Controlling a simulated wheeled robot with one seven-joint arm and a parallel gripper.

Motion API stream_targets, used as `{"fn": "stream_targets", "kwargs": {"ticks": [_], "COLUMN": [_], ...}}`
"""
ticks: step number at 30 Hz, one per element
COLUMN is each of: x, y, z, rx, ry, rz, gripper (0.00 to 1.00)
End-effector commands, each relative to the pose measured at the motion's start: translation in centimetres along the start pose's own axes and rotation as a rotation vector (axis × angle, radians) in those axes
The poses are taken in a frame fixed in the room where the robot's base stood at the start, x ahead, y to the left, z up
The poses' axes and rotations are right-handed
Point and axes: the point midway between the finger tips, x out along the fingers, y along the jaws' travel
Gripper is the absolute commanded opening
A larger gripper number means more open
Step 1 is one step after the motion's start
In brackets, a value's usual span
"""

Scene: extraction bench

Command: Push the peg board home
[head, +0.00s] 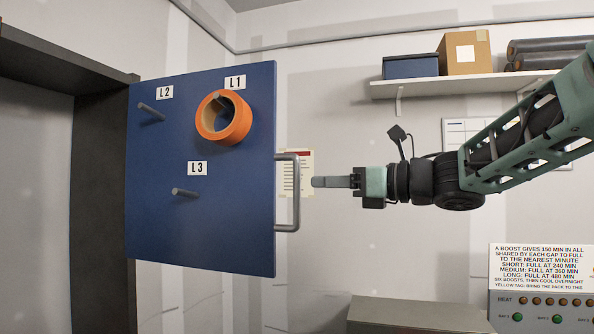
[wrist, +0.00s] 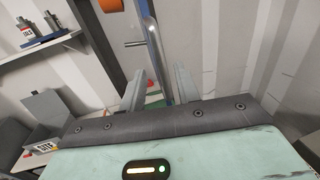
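The peg board (head: 235,185) is a blue panel with pegs labelled L1, L2 and L3. It stands out from a dark frame (head: 98,170) at the left. An orange ring (head: 208,128) hangs on the L1 peg; the L2 peg (head: 151,111) and L3 peg (head: 184,193) are bare. A grey bar handle (head: 296,195) is on the board's right edge. My gripper (head: 320,182) is just right of the handle, pointing left at it, with a small gap showing. In the wrist view its fingers (wrist: 159,88) are apart, and the handle (wrist: 156,55) appears between them; contact cannot be told.
A wall shelf (head: 455,84) at the upper right holds a blue box (head: 410,67), a cardboard box (head: 465,53) and dark rolls (head: 548,47). A grey bench top (head: 415,314) and a panel with buttons and a sign (head: 540,264) are below my arm.

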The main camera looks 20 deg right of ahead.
Motion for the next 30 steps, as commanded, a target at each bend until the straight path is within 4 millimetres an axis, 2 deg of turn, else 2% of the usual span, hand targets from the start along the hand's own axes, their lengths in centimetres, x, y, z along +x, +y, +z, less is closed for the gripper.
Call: {"fn": "stream_targets", "kwargs": {"ticks": [1,6,12,24,27,28,30], "x": [1.2,4.3,6.5,7.2,7.1,7.1,7.1], "y": [0.1,0.1,0.0,0.1,0.1,0.1,0.1], "z": [0.4,0.3,0.2,0.0,0.0,0.0,0.0], "rx": [0.003,0.003,0.002,0.0,0.0,0.0,0.0], "ry": [0.003,0.002,0.0,0.0,0.0,0.0,0.0], "rz": [0.005,0.003,0.002,0.0,0.0,0.001,0.0], "gripper": [0.32,0.32,0.32,0.32,0.04,0.0,0.0]}}
